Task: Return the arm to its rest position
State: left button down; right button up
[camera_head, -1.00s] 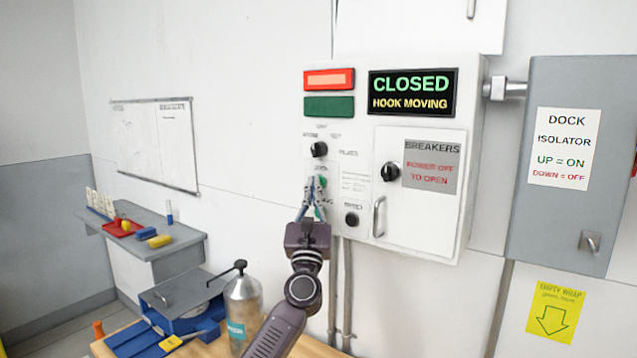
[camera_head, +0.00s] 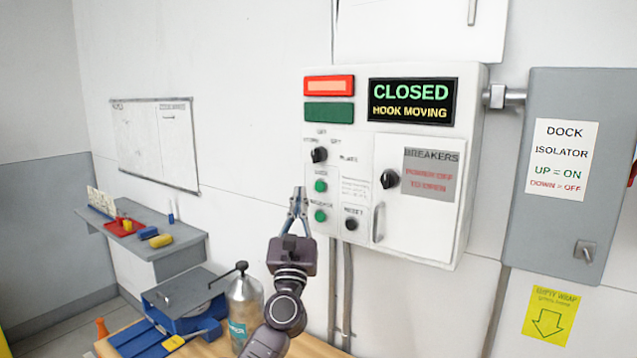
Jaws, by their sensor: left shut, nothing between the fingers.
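My left gripper (camera_head: 299,195) is in the middle of the head view, shut and empty, its fingers pointing up. The lit display (camera_head: 412,100) reads CLOSED, HOOK MOVING. The red lamp (camera_head: 329,85) above the green panel looks lit. My right gripper is not in view.
A grey isolator box (camera_head: 560,225) is at the right. Below my arm, a wooden bench (camera_head: 310,347) holds a metal bottle (camera_head: 243,305) and a blue device (camera_head: 190,320). A grey shelf (camera_head: 185,240) with small items is at the left. Bare wall lies left of my gripper.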

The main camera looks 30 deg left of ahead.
pick_arm(q)
jog(key=shift+s, duration=0.45)
